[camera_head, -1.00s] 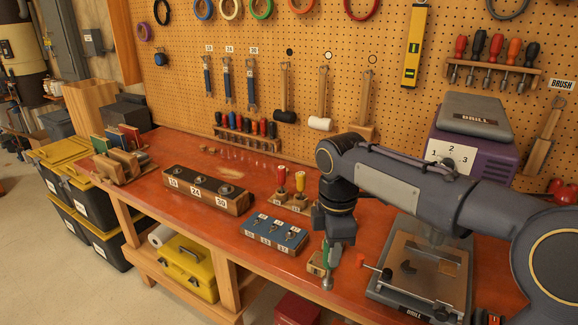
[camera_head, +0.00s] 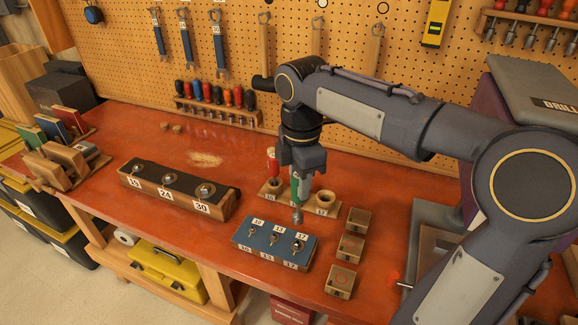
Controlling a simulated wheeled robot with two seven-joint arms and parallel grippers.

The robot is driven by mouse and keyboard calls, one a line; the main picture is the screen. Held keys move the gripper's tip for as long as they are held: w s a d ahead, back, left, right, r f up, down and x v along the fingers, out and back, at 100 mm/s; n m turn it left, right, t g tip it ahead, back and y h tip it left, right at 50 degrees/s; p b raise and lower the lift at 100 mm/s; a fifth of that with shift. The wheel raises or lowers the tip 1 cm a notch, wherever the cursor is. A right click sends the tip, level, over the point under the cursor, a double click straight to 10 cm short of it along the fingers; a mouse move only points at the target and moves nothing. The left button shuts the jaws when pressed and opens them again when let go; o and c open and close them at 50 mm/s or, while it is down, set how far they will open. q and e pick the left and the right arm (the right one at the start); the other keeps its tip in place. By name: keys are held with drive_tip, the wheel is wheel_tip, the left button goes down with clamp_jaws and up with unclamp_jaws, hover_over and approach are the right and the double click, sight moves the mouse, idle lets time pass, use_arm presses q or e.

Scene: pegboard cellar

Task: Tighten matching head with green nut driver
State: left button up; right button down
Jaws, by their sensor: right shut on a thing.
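My right gripper (camera_head: 302,168) is shut on the green nut driver (camera_head: 296,190), which points down with its metal socket low. The blue block (camera_head: 248,246) lies in front, with metal heads on top beside labels that seem to read 10, 13 and 17. The socket appears just behind the rightmost head (camera_head: 298,246), apart from it in the picture; its height above the block is unclear. A red driver (camera_head: 272,162) stands in a wooden holder (camera_head: 268,197) behind. The holder cup marked 17 (camera_head: 325,197) is empty. The yellow driver does not show. My left gripper is not in view.
Several small wooden boxes, one of them the middle box (camera_head: 350,246), stand right of the blue block. A long dark-topped block (camera_head: 150,189) marked 19, 24, 30 lies left. A screwdriver rack (camera_head: 215,110) is at the back wall.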

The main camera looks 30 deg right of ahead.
sight(299, 212)
drive_tip(key=shift+s+f+b, duration=0.1)
drive_tip(key=shift+f+b, duration=0.4)
drive_tip(key=shift+f, duration=0.1)
wheel_tip(299, 212, down, 5)
drive_tip(key=b, duration=0.4)
drive_tip(key=shift+r, duration=0.2)
drive_tip(key=shift+f+b, duration=0.4)
drive_tip(key=shift+f, duration=0.2)
drive_tip(key=shift+d, duration=0.1)
drive_tip(key=shift+f+b, duration=0.6)
drive_tip(key=shift+f, duration=0.6)
idle(0.5)
